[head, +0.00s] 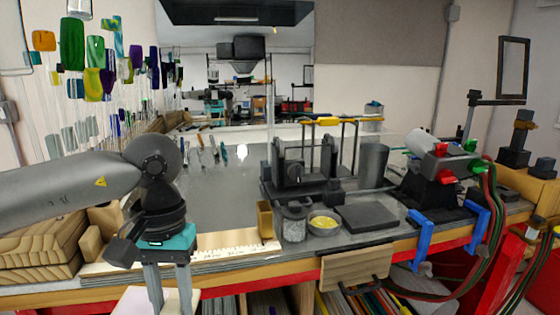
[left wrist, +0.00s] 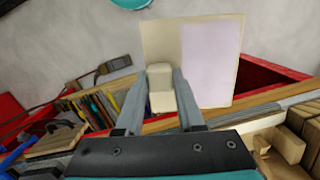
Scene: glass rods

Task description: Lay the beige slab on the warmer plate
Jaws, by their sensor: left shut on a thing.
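My left gripper (head: 170,300) points down in front of the bench's front edge at the lower left of the head view. In the left wrist view the gripper (left wrist: 158,95) is shut on a small beige block, which I take to be the beige slab (left wrist: 160,88). In the head view the slab does not show clearly between the fingers. A dark flat square plate (head: 367,217), which looks like the warmer plate, lies on the bench to the right and appears bare. My right gripper is not in view.
A pale two-tone panel (left wrist: 210,60) lies behind the slab in the left wrist view. A bowl of yellow bits (head: 323,223), a glass jar (head: 293,224) and a small ochre box (head: 265,220) stand left of the plate. Blue clamps (head: 420,235) stand to its right.

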